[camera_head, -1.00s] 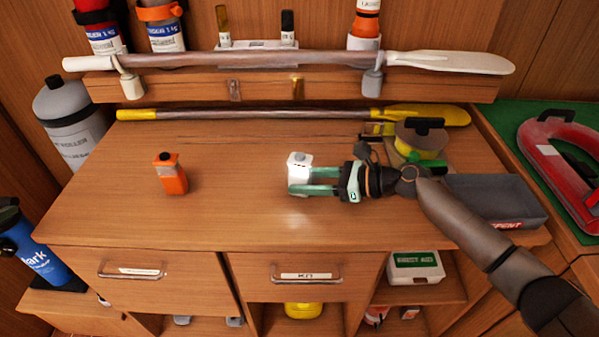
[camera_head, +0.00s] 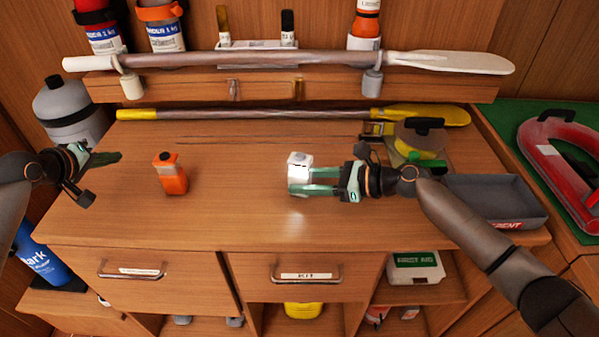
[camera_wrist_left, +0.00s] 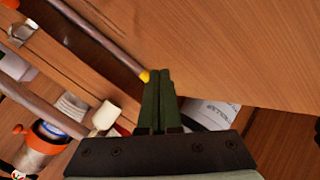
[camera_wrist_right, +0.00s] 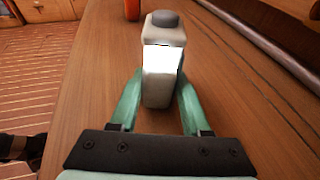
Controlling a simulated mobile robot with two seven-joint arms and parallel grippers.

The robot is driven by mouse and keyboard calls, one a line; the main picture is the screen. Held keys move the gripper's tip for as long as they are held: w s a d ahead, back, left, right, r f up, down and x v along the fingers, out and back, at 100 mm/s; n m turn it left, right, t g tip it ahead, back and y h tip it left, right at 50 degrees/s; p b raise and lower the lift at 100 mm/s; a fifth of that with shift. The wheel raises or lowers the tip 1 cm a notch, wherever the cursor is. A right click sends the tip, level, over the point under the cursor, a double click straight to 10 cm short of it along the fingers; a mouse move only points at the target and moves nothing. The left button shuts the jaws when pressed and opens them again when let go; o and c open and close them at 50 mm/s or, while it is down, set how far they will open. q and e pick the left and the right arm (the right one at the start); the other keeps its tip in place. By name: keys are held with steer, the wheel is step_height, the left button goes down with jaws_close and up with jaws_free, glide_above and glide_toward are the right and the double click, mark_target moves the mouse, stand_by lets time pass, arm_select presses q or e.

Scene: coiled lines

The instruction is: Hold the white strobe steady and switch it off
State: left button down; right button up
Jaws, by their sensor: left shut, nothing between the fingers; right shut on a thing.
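The white strobe (camera_head: 299,171) stands upright in the middle of the wooden counter, with a grey button on top and a bright lit panel on one side. My right gripper (camera_head: 300,181) is shut on its lower body from the right. In the right wrist view the strobe (camera_wrist_right: 162,75) sits between the fingers (camera_wrist_right: 157,103), its grey button (camera_wrist_right: 165,19) clear above them. My left gripper (camera_head: 119,157) is at the counter's left edge, apart from the strobe, its fingers together and empty. The left wrist view shows these closed fingers (camera_wrist_left: 160,75).
An orange device (camera_head: 171,176) stands between my left gripper and the strobe. A yellow-bladed paddle (camera_head: 250,114) lies along the back, and a grey tray (camera_head: 497,200) is at right. A grey cylinder (camera_head: 70,112) stands at the back left. The counter's front middle is clear.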

arm_select(q)
steer(key=w+d+r+m+h, duration=0.15)
steer(key=d+r, duration=0.25)
steer(key=d, duration=0.4)
steer(key=w+d+r+h, duration=0.2)
steer(key=d+r, duration=0.2)
steer(key=d, duration=0.3)
step_height(320, 180, up, 9)
steer(key=m+g+h, duration=0.2)
steer(key=m+g, duration=0.3)
steer(key=m, duration=0.3)
glide_above(296, 161)
steer(key=shift+f, duration=4.55)
steer(key=shift+f, duration=0.15)
